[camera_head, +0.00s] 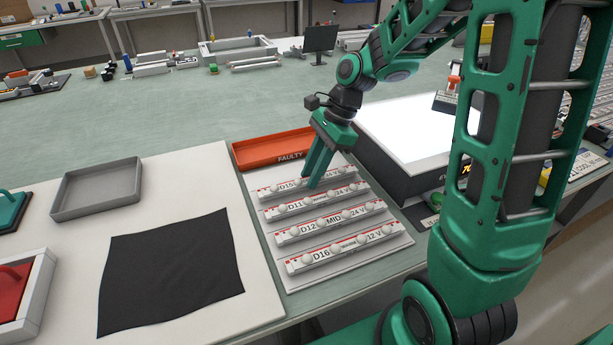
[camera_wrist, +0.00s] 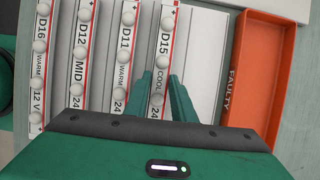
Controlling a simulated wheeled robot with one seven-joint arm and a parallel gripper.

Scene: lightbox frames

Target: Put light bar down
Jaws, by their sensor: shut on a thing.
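Several white light bars with round bulbs and printed labels lie side by side on a pale board (camera_head: 402,243). The bar labelled D15 (camera_head: 271,191) is the farthest one, beside the red FAULTY tray (camera_head: 243,155). My gripper (camera_head: 312,181) reaches down over the middle of D15. In the wrist view its two green fingers (camera_wrist: 161,88) are shut on D15 (camera_wrist: 167,40), one on each side. D11 (camera_wrist: 126,42), D12 (camera_wrist: 81,45) and D16 (camera_wrist: 39,50) lie to its left there. I cannot tell whether D15 touches the board.
A lit light box (camera_head: 412,130) stands to the right of the bars. A black cloth (camera_head: 170,270) and an empty grey tray (camera_head: 97,188) lie on the white surface to the left. A bare board strip (camera_wrist: 204,50) lies between D15 and the FAULTY tray.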

